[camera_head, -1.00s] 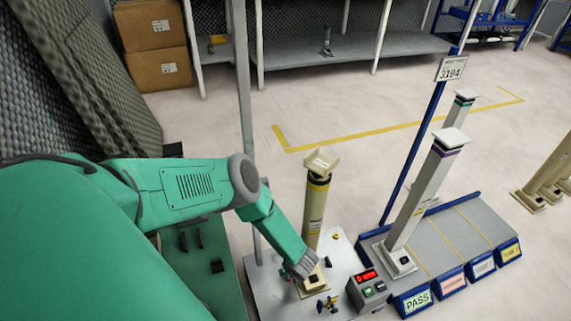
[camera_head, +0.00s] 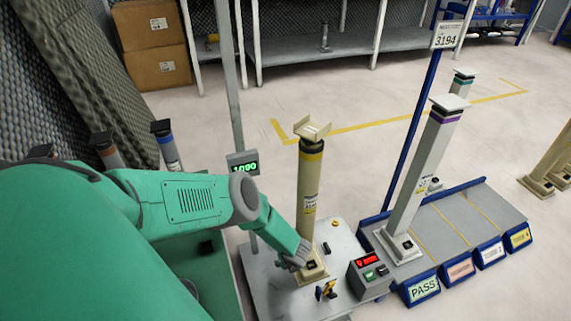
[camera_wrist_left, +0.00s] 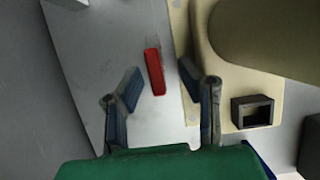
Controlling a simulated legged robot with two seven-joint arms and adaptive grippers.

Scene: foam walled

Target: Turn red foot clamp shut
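The red clamp handle (camera_wrist_left: 154,72) is a short red bar on the grey plate in the left wrist view, just beyond my fingertips and roughly between them. It stands beside the tan foot (camera_wrist_left: 270,85) of a post. In the head view the tan post (camera_head: 309,195) with a yellow band stands upright on the plate, and the red handle is hidden. My left gripper (camera_wrist_left: 160,90) is open and empty, its two blue-padded fingers apart. In the head view my left gripper (camera_head: 293,261) is at the left of the post's foot. My right gripper is not in view.
A control box (camera_head: 369,273) with a red display stands right of the post. A small yellow-and-black part (camera_head: 326,290) lies in front. A tilted pale post (camera_head: 424,180) stands on the grey rack (camera_head: 455,235). A green readout (camera_head: 244,164) hangs on a pole behind my arm.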

